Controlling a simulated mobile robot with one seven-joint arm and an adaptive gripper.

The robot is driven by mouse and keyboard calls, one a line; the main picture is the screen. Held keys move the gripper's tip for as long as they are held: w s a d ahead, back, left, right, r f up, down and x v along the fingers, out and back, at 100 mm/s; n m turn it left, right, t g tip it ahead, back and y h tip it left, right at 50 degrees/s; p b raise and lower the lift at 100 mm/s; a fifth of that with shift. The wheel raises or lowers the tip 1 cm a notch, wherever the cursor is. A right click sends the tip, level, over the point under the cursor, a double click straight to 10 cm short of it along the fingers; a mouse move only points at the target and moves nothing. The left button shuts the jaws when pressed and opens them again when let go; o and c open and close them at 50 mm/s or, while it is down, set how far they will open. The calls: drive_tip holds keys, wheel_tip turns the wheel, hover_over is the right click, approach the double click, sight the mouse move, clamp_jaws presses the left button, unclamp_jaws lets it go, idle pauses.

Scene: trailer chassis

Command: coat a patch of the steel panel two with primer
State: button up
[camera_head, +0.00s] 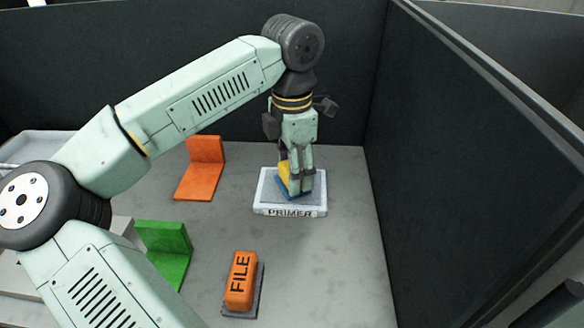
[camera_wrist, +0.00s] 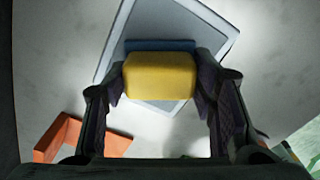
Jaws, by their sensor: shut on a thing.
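My gripper (camera_head: 297,186) points down over the white-rimmed tray labelled PRIMER (camera_head: 290,212). Its fingers are shut on a yellow block with a blue base (camera_head: 283,172), which is at the tray's grey inner surface. In the wrist view the yellow block (camera_wrist: 160,77) sits between both fingers, with the blue edge showing beyond it. The tray's pale rim (camera_wrist: 112,45) shows behind the block. I cannot tell whether the blue base touches the tray bottom. No panel marked two can be made out; pale grey pieces at the left are mostly hidden by my arm.
An orange angle piece (camera_head: 202,170) stands left of the tray. A green angle piece (camera_head: 166,250) stands nearer, beside my arm. An orange block labelled FILE (camera_head: 241,280) is at the front. Dark walls bound the back and right (camera_head: 470,170). Grey surface right of FILE is clear.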

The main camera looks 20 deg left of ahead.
drive_tip(key=shift+r+p, duration=2.3)
drive_tip(key=shift+r, duration=1.2)
